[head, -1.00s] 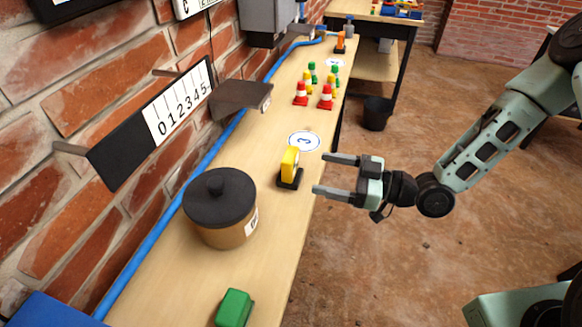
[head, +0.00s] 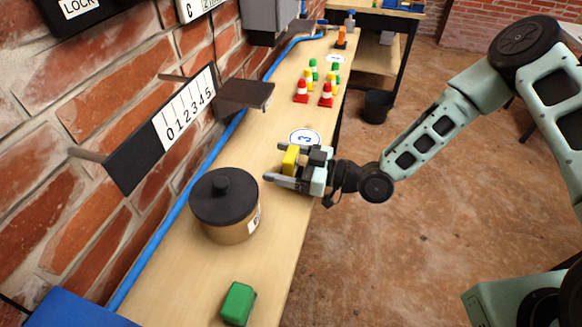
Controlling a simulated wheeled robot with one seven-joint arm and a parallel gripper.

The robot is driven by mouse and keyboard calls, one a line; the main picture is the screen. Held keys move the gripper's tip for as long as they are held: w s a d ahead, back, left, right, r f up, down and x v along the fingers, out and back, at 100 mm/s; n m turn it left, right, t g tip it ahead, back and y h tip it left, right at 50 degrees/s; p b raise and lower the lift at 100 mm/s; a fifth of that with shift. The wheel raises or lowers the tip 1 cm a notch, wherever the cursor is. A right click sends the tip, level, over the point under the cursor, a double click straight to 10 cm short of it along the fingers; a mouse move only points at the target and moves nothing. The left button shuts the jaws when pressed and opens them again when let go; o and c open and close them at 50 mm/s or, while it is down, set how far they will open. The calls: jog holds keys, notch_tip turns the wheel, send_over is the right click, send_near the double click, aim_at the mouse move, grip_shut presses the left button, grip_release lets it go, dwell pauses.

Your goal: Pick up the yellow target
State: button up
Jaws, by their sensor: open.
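The yellow target (head: 290,159) stands on the narrow wooden bench beside the white disc marked 3 (head: 304,138). Its dark base, seen earlier, is now hidden behind my gripper. My gripper (head: 277,164) is open, reaching in from the right over the bench. Its fingers lie on either side of the yellow target, with the near finger in front of its lower part. I cannot tell whether either finger touches it.
A round pot with a black lid (head: 226,205) stands close to the left of my gripper. A green block (head: 238,303) lies nearer. Red-and-white cones (head: 326,94) stand farther back. A dark shelf (head: 245,94) juts from the brick wall. A blue hose (head: 190,187) runs along the wall side.

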jog(key=c, duration=1.2)
jog(key=shift+r, duration=0.1)
